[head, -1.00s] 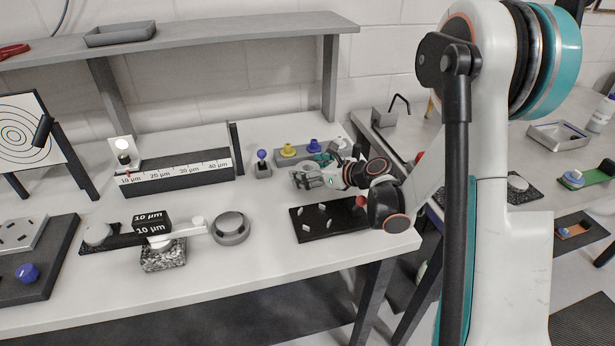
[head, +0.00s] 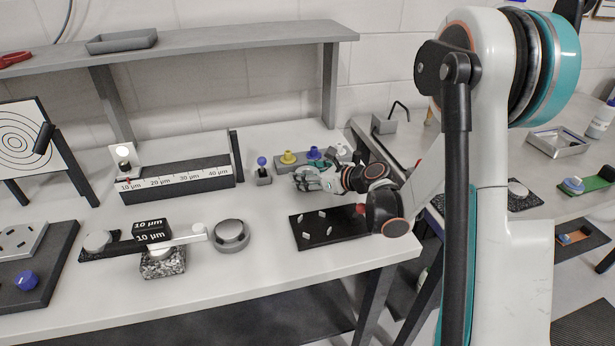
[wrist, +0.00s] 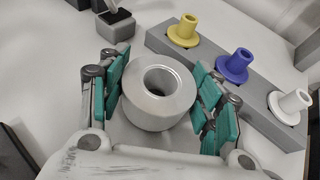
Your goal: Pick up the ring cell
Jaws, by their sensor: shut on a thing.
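The ring cell, a thick grey metal ring with a round central hole (wrist: 181,90), lies between my gripper's teal finger pads in the wrist view. My gripper (wrist: 165,100) is shut on it, with pads on its left and right sides. In the head view my gripper (head: 305,179) is low over the rear right part of the white bench. The ring is hard to make out there, hidden by the fingers. I cannot tell whether it still touches the bench.
A grey rack (wrist: 205,72) with yellow, blue and white flanged plugs stands close to the right. Another grey round piece (head: 231,236) sits further left.

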